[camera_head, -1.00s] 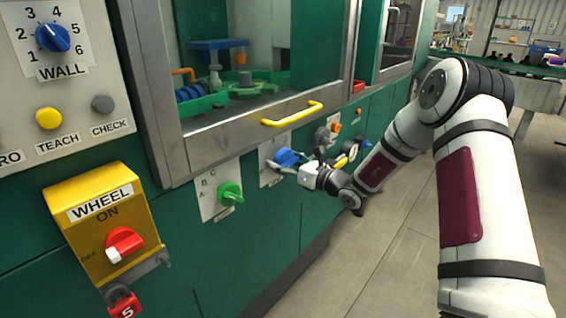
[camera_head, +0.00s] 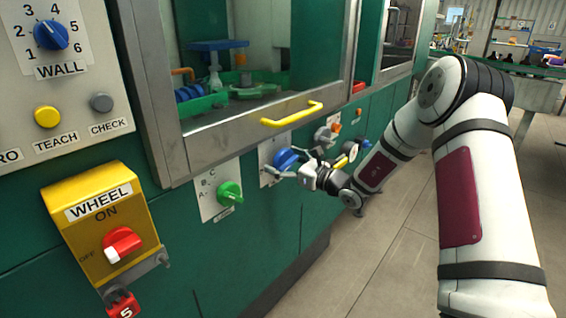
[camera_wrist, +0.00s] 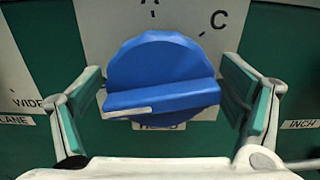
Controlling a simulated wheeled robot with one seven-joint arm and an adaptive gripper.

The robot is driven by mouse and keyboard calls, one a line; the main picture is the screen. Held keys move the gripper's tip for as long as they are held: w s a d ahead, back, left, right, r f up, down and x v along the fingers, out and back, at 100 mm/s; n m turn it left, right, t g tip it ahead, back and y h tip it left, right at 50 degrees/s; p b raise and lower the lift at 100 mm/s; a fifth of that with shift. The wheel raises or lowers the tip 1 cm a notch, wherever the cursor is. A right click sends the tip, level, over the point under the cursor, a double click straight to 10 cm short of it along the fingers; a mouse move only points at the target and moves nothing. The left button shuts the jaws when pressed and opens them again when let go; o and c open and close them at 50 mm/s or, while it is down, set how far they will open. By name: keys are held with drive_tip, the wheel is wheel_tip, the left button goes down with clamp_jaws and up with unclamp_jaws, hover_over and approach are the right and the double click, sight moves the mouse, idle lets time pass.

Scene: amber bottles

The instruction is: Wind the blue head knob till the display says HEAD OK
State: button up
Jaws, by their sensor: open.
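The blue head knob (camera_head: 287,159) sits on a white plate on the green machine front, below the window. In the wrist view the blue knob (camera_wrist: 160,62) fills the middle, its raised grip bar nearly level and a pale mark at the bar's left end. The letters A and C show on the plate above it; the label below is mostly hidden by the bar. My gripper (camera_wrist: 160,90) is open, with one green-padded finger on each side of the knob and a gap to it on both sides. My gripper (camera_head: 294,164) is also at the knob in the head view. No display is in sight.
A green knob (camera_head: 230,193) is left of the blue one. A yellow wheel switch box (camera_head: 85,235) stands out at lower left. A yellow handle (camera_head: 292,114) juts out above. Further knobs (camera_head: 325,133) lie beyond my gripper. The floor (camera_head: 385,265) is clear.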

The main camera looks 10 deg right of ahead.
drive_tip(key=v, duration=1.2)
